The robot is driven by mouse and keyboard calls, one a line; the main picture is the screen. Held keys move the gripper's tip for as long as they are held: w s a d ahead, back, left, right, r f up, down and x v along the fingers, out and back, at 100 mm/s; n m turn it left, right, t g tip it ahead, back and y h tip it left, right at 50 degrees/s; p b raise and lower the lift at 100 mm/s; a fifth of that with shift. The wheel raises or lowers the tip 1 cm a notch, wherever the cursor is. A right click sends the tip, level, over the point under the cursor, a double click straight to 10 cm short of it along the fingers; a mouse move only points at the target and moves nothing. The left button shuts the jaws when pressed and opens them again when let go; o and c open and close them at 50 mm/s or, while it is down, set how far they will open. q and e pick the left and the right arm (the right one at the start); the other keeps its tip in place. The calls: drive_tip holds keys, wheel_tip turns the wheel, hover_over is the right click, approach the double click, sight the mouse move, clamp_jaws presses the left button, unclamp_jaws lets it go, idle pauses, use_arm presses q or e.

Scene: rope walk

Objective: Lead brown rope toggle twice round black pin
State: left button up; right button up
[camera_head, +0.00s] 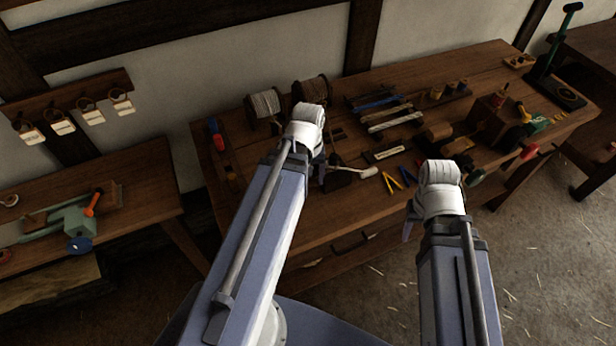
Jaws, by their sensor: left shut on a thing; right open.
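My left gripper (319,170) is over the front left of the workbench, mostly hidden behind its own white wrist. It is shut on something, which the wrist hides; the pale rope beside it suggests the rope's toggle. A pale rope (350,167) runs from beside this gripper to the right and ends in a thicker light piece. A dark block (340,181) lies on the bench just right of the gripper. I cannot make out the black pin. My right gripper (409,227) is open and empty near the bench's front edge, partly hidden by its wrist.
The workbench (270,222) holds two rope spools (264,104) at the back, a rack of tools (385,108), yellow and blue pegs (396,178) and a wooden box (490,117). A side bench (150,190) stands left. Bare wood shows at the bench's front left.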

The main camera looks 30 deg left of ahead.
use_arm(q)
drive_tip(key=shift+f+b, duration=2.1)
drive_tip(key=shift+f, duration=0.2)
drive_tip(key=o, duration=1.2)
drive_tip(key=shift+r, duration=0.15)
drive_tip(key=shift+o, duration=0.2)
drive_tip(key=shift+w+r+p, duration=0.1)
drive_tip(key=shift+r+p, duration=0.4)
drive_tip(key=shift+p, duration=0.2)
wheel_tip(320, 180, up, 7)
drive_tip(key=p, duration=0.6)
drive_tip(key=shift+p, duration=0.4)
drive_tip(key=shift+f, duration=0.1)
